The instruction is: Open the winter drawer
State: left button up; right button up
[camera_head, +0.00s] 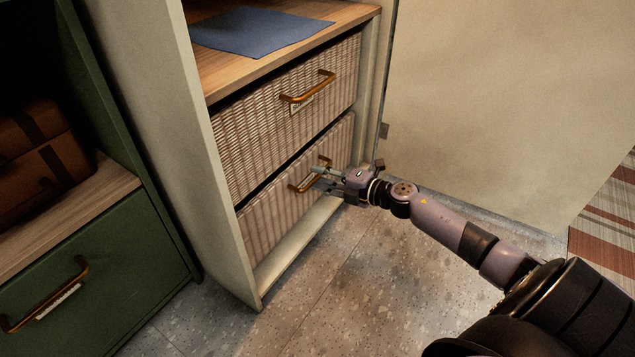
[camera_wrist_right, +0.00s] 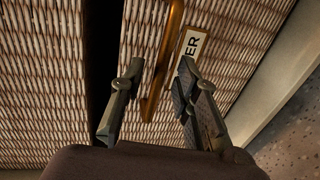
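The lower wicker drawer (camera_head: 272,218) sits in a pale cabinet and looks shut, with a dark gap above its front. Its brass handle (camera_head: 296,187) also shows in the right wrist view (camera_wrist_right: 166,50). Beside the handle is a label (camera_wrist_right: 189,47) on which only "ER" can be read. My right gripper (camera_head: 322,177) is at this handle. In the right wrist view its two fingers (camera_wrist_right: 160,72) are apart, one on each side of the handle bar; I cannot tell whether they touch it. My left gripper is not in view.
Above is a shut wicker drawer (camera_head: 260,135) with a brass handle (camera_head: 309,88). A blue cloth (camera_head: 255,32) lies on the shelf over it. A green cabinet (camera_head: 95,280) stands at left.

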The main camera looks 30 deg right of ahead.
jog(key=shift+x, duration=0.8)
grip_shut()
dwell(0.4)
